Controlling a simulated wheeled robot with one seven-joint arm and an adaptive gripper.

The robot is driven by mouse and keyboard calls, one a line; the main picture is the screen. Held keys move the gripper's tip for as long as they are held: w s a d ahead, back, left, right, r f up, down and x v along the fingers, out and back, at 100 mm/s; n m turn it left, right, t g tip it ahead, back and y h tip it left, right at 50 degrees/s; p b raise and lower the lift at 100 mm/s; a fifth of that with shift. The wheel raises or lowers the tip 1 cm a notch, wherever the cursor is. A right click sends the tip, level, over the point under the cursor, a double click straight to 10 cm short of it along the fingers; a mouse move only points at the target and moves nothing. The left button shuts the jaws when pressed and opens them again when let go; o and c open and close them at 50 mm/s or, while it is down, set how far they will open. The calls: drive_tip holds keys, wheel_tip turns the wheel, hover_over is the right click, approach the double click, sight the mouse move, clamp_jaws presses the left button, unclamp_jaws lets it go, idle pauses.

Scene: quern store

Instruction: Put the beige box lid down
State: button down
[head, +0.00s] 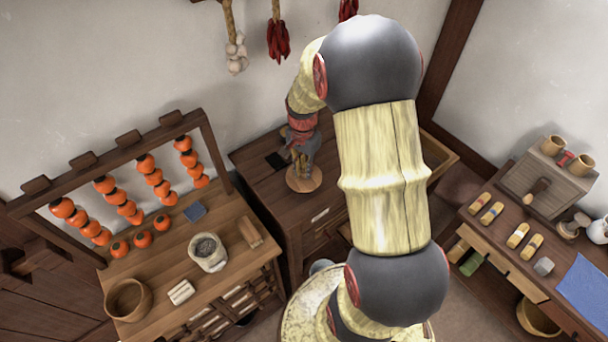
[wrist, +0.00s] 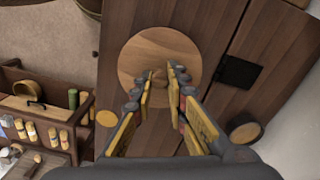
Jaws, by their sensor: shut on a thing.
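The beige box lid (wrist: 140,50) is a round, light wooden disc with a small knob near its middle. In the wrist view my gripper (wrist: 162,77) has its two fingers closed in on the knob. In the head view the lid (head: 304,184) is level under my gripper (head: 301,157), over the dark wooden chest (head: 262,165). I cannot tell whether its underside touches the chest top. The fingers hide part of the knob, and no box under the lid shows.
A dark square (wrist: 240,72) lies on the chest top beside the lid. The left bench (head: 160,262) holds a stone-coloured pot (head: 208,254), a bowl (head: 127,299) and hanging orange fruit (head: 104,185). The right desk (head: 500,250) carries small items and a blue cloth (head: 583,288).

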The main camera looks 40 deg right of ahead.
sight(304, 170)
drive_tip(key=shift+f, duration=1.5)
drive_tip(key=shift+f, duration=0.1)
drive_tip(key=c, duration=1.8)
unclamp_jaws()
drive_tip(key=shift+o, duration=0.2)
wheel_tip(304, 170, up, 12)
drive_tip(key=shift+w+f, duration=0.1)
drive_tip(key=a+r+n+t, duration=0.1)
drive_tip(key=a+r+n, duration=0.3)
drive_tip(key=a+r, duration=0.3)
drive_tip(key=s+a+r+n+t, duration=0.4)
drive_tip(key=s+a+r+n, duration=0.7)
drive_tip(key=s+a, duration=0.3)
drive_tip(key=shift+s+a+r+t, duration=0.15)
drive_tip(key=shift+s+a+t, duration=0.15)
drive_tip(key=shift+s+t, duration=0.1)
